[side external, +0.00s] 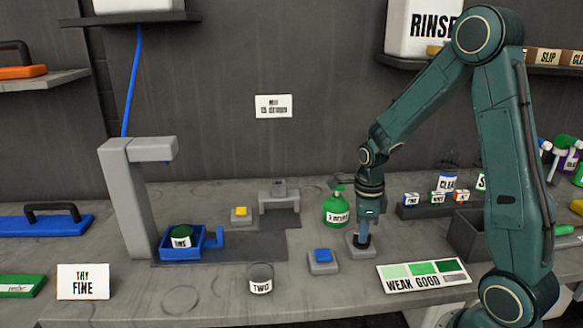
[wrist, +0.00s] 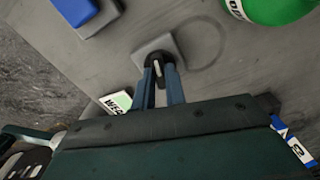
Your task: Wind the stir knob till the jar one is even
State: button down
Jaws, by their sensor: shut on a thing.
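The stir knob (wrist: 158,60) is black with a white mark on a square grey base (side external: 352,248). My gripper (side external: 363,238) points down over that base, and in the wrist view its two blue-grey fingers (wrist: 161,78) are shut on the knob, one on each side. Jar one (side external: 182,238) stands upright in a blue holder (side external: 167,251) under the grey stand at the left. Its contents look dark green; the frames do not show clearly how even they are. Jar two (side external: 261,283) looks grey and stands apart at the front.
A blue button (side external: 323,256) lies left of the knob and a yellow button (side external: 241,212) farther back. A green bottle (side external: 338,207) stands close behind my gripper. A WEAK GOOD shade card (side external: 424,275) lies to the right. A TRY FINE sign (side external: 83,282) stands front left.

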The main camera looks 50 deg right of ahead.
jog(key=c, duration=1.4)
grip_release()
jog(key=shift+c, duration=0.2)
jog(key=shift+r, duration=0.1)
notch_tip(320, 180, up, 14)
jog(key=shift+f, duration=0.2)
jog(key=s+a+r+n+t, duration=0.2)
jog(key=s+a+n, duration=0.4)
jog(key=n, duration=0.9)
jog(key=s+a+r+n+t, duration=0.3)
jog(key=s+a+n, duration=0.4)
jog(key=n, duration=0.8)
jog(key=shift+s+r+t, duration=0.3)
jog(key=shift+r, duration=0.05)
